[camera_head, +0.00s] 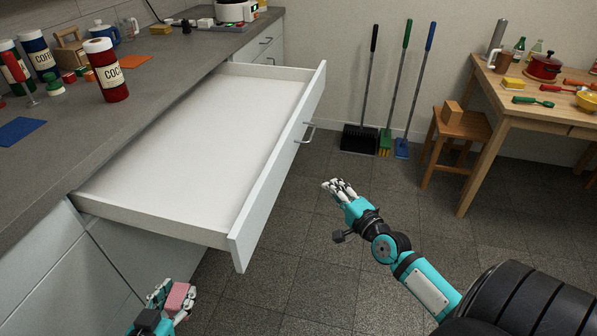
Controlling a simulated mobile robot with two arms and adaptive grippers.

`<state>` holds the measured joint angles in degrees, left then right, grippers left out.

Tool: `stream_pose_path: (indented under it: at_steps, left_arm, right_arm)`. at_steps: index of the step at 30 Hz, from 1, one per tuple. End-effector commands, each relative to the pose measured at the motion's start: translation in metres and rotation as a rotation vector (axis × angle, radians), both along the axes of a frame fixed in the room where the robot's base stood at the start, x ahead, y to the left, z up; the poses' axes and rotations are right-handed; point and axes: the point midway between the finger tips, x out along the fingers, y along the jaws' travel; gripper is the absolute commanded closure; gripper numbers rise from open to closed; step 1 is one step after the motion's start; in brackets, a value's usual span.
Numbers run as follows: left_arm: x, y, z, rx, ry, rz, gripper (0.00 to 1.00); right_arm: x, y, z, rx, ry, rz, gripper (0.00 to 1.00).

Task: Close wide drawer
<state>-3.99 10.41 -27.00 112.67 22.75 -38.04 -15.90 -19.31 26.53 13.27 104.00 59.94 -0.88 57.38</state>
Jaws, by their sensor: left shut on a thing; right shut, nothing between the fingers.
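The wide drawer (190,135) is pulled far out from under the grey counter and looks empty. Its white front panel (281,165) faces right, with a metal handle (307,133) on it. My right gripper (337,184) is shut and empty, to the right of the drawer front and apart from it. My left gripper (172,297) is at the bottom of the view, below the drawer's near corner. It is shut on a pink block (179,297).
The counter (150,85) holds a red cocoa canister (106,75), a blue canister and other items. Brooms and a dustpan (360,139) lean on the back wall. A wooden table (510,110) and a stool (458,128) stand at right. The floor between is clear.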

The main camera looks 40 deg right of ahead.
Motion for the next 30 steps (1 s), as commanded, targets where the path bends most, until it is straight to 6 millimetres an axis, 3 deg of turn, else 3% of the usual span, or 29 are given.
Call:
stream_pose_path:
  at_steps: [8, 19, 21, 30]
  left_arm:
    - [0.0, -0.002, -0.004, -0.001, -0.002, -0.009, 0.79]
    - [0.0, -0.002, -0.009, -0.001, -0.001, -0.009, 0.79]
    - [0.0, -0.002, -0.003, -0.002, -0.001, -0.009, 0.79]
    - [0.0, -0.002, 0.001, -0.001, -0.001, -0.009, 0.79]
  right_arm:
    - [0.024, -0.002, 0.015, 0.032, -0.036, 0.004, 1.0]
    - [0.102, -0.008, 0.012, 0.03, -0.032, 0.004, 1.0]
    - [0.111, 0.0, 0.015, 0.033, -0.032, 0.005, 1.0]
    - [0.131, 0.018, 0.012, 0.029, -0.03, 0.004, 1.0]
